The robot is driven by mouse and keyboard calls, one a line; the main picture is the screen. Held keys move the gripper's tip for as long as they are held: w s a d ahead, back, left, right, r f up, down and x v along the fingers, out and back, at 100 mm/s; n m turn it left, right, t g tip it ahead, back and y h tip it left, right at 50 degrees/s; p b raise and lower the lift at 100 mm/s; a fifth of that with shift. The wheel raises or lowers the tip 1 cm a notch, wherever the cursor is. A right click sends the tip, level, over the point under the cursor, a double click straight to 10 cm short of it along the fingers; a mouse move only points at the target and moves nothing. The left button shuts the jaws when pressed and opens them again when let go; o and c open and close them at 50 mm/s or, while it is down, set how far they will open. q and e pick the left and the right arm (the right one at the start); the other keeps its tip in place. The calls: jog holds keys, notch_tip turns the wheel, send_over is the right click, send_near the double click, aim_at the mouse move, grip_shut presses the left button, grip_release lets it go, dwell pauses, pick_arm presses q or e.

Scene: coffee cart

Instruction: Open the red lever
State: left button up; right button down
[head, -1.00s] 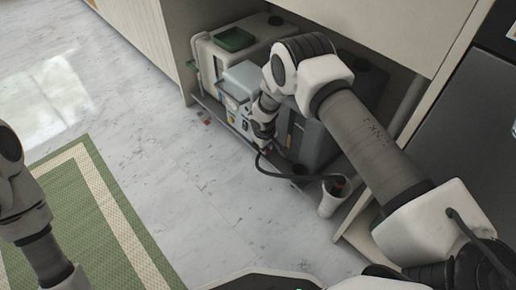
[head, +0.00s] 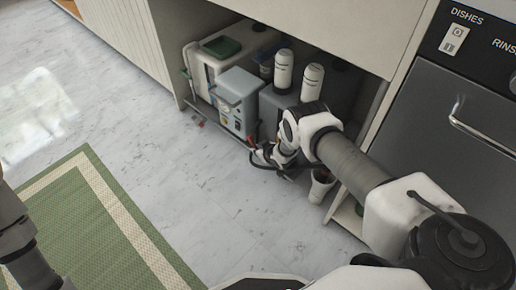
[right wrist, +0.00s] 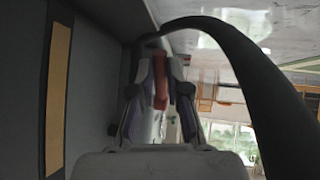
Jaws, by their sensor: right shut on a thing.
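The red lever (right wrist: 161,82) shows in the right wrist view as a red bar between the two fingers of my right gripper (right wrist: 159,78). The fingers are shut on it. In the head view a small red piece (head: 252,141) shows at the tip of my right gripper (head: 258,149), low in front of the grey box. Most of the lever is hidden there by the gripper. My left gripper is out of view; only part of my left arm shows at the left edge.
Under the counter stand a grey box (head: 238,88), a white container with a green lid (head: 221,46) and two white bottles (head: 283,70). A white cup (head: 321,186) is beside my right arm. Open floor lies left.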

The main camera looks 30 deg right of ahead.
jog(key=shift+w+a+f+m+t+y+b, duration=0.2)
jog(key=shift+w+f+t+y+b, duration=0.2)
jog(key=shift+t+b, duration=1.3)
jog(key=shift+w+a+f+m+t+y+b, duration=0.2)
jog(key=shift+w+f+t+b, duration=0.55)
jog(key=shift+b, duration=1.65)
jog(key=shift+w+f+m+t+y+b, duration=0.25)
jog(key=shift+t+y+b, duration=0.15)
jog(key=shift+t+b, duration=1.4)
jog(key=shift+g, duration=0.25)
jog(key=c, duration=1.2)
grip_release()
jog(key=shift+o, duration=0.2)
jog(key=s+d, duration=0.1)
jog(key=s, duration=1.1)
jog(key=shift+d, duration=0.35)
jog(key=shift+f, duration=0.1)
